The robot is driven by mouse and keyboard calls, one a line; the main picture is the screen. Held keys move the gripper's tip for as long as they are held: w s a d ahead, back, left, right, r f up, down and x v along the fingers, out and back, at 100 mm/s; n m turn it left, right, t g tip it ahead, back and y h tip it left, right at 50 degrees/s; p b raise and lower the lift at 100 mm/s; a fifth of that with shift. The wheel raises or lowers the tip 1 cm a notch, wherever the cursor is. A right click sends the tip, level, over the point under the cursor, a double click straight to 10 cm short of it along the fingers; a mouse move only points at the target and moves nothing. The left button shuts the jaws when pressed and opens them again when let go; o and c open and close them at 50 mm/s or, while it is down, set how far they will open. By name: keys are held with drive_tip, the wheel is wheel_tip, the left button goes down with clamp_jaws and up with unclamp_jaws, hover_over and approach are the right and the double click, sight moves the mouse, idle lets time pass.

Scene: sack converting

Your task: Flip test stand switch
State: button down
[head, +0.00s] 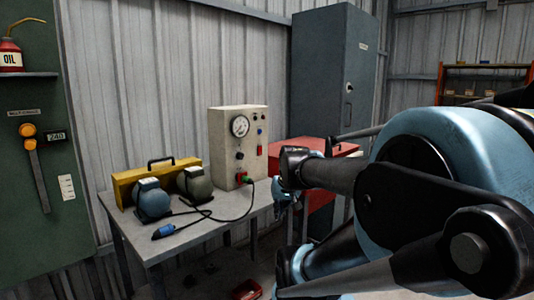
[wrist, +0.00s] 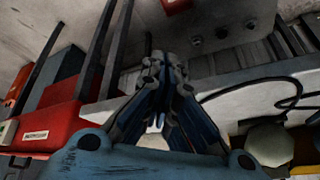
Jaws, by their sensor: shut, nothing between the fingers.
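The test stand (head: 225,150) is a cream upright box with a round gauge (head: 240,126) on its front, standing at the back of a grey table. Small dark knobs, red parts and a green plug sit on its panel. I cannot tell which small part is the switch. My gripper (head: 284,203) is right of the stand and the table's right end, apart from the panel, partly hidden by my arm. In the wrist view my gripper (wrist: 158,112) has its blue fingers together, with nothing between them.
The grey table (head: 190,237) also holds a yellow case (head: 124,187), two rounded devices (head: 152,202) and a black cable with a blue plug (head: 163,231). A red cabinet (head: 290,153) and a tall grey cabinet (head: 325,70) stand behind my gripper.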

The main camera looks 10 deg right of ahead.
sight(262, 147)
drive_tip(key=w+r+m+t+y, duration=0.1)
drive_tip(key=w+m+y, duration=0.1)
drive_tip(key=w, duration=0.3)
drive_tip(key=w+r+m+t+y, duration=0.1)
drive_tip(key=w+r+y, duration=0.1)
drive_tip(key=w, duration=0.3)
drive_tip(key=w+a+r+m+t+y, duration=0.1)
drive_tip(key=w+m+y, duration=0.1)
drive_tip(key=w, duration=0.4)
drive_tip(key=shift+w+r+m, duration=0.1)
drive_tip(key=shift+r+m, duration=0.2)
drive_tip(key=shift+r, duration=0.1)
drive_tip(key=w+d+r+m+t+y, duration=0.2)
drive_tip(key=w+d+r+t, duration=0.1)
drive_tip(key=d, duration=0.2)
drive_tip(key=w+d+r+m+t+y, duration=0.2)
drive_tip(key=w+d+r+t, duration=0.1)
drive_tip(key=d+t, duration=0.1)
drive_tip(key=shift+d+r+m+y, duration=0.25)
drive_tip(key=shift+d+m+y, duration=0.05)
drive_tip(key=shift+d, duration=0.6)
drive_tip(key=shift+a, duration=0.1)
drive_tip(key=x, duration=1.3)
drive_tip(key=shift+w+a+r, duration=0.15)
drive_tip(key=shift+w+r, duration=0.05)
drive_tip(key=shift+w, duration=0.15)
